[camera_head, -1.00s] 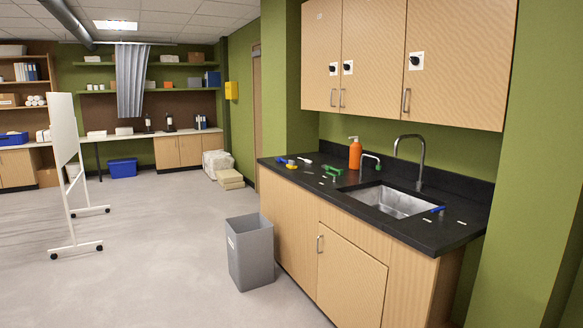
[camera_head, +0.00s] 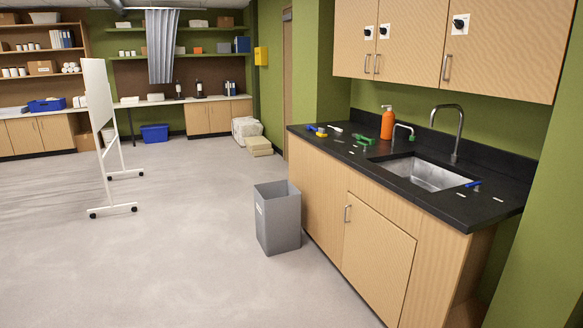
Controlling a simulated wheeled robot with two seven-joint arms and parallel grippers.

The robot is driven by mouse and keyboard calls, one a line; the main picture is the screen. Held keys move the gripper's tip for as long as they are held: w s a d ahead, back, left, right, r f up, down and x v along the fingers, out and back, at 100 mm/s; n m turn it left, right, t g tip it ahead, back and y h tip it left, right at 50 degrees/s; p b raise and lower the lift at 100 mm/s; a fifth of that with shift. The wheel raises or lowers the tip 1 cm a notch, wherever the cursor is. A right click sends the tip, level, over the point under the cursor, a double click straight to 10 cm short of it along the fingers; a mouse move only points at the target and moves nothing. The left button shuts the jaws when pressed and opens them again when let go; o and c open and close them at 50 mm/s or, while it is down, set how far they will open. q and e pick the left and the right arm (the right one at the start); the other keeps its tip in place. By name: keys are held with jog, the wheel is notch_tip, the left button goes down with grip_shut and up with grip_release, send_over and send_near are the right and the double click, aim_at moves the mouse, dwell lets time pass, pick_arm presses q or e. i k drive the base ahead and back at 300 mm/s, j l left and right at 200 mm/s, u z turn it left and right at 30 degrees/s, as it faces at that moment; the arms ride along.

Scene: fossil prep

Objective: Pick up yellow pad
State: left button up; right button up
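A small yellow item (camera_head: 321,134) lies at the far left end of the black counter (camera_head: 444,207), beside a blue item (camera_head: 312,128). It may be the yellow pad, but it is too small to tell. Neither of my grippers shows in the head view.
A grey bin (camera_head: 279,222) stands on the floor before the sink cabinet (camera_head: 375,252). The counter holds a sink (camera_head: 432,174), an orange bottle (camera_head: 387,123) and small green and blue items. A white wheeled board (camera_head: 99,103) stands at left. The floor between is clear.

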aim_at(322, 133)
jog(key=i, duration=4.3)
